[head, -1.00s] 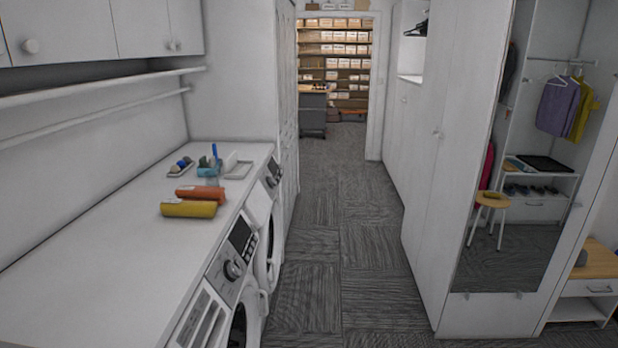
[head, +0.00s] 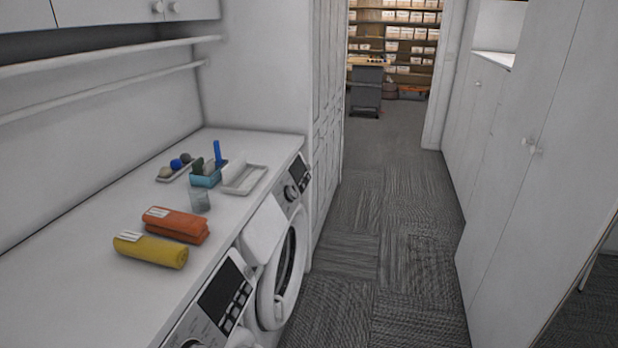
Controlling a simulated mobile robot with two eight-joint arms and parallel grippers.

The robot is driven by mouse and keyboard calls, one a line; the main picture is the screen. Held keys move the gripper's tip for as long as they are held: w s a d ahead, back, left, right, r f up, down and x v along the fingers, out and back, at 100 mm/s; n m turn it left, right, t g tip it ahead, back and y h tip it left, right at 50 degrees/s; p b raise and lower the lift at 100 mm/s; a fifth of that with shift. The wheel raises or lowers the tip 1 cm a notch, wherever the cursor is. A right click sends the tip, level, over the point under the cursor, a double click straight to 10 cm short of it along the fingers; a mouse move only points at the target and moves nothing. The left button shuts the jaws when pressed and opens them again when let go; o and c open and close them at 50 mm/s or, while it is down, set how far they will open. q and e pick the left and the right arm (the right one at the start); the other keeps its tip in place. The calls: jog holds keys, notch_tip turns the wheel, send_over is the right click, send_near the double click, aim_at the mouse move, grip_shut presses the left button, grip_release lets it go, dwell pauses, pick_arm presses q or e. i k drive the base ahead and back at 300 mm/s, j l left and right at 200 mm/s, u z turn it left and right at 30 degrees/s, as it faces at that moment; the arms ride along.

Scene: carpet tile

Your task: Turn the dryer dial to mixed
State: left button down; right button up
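Two white front-loading machines stand under the counter on the left in the head view. The farther machine (head: 285,262) has a round door, a dark display and a round dial (head: 290,192) on its panel. The nearer machine (head: 215,310) shows a dark display with several buttons, and its dial (head: 192,344) is cut by the bottom edge. The frames do not show which one is the dryer, and the dial markings are too small to read. Neither of my grippers is in view.
The white counter (head: 75,245) holds a yellow rolled towel (head: 150,250), an orange folded towel (head: 176,225), a glass (head: 200,200), a teal caddy (head: 206,177) and a white tray (head: 243,179). The carpeted aisle (head: 385,240) is clear. White wardrobes (head: 535,170) line the right side.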

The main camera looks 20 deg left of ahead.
aim_at(291, 191)
jog(key=i+l+u, duration=0.1)
jog(key=i+u, duration=0.35)
jog(key=i+l+u, duration=1.55)
jog(key=l, duration=0.35)
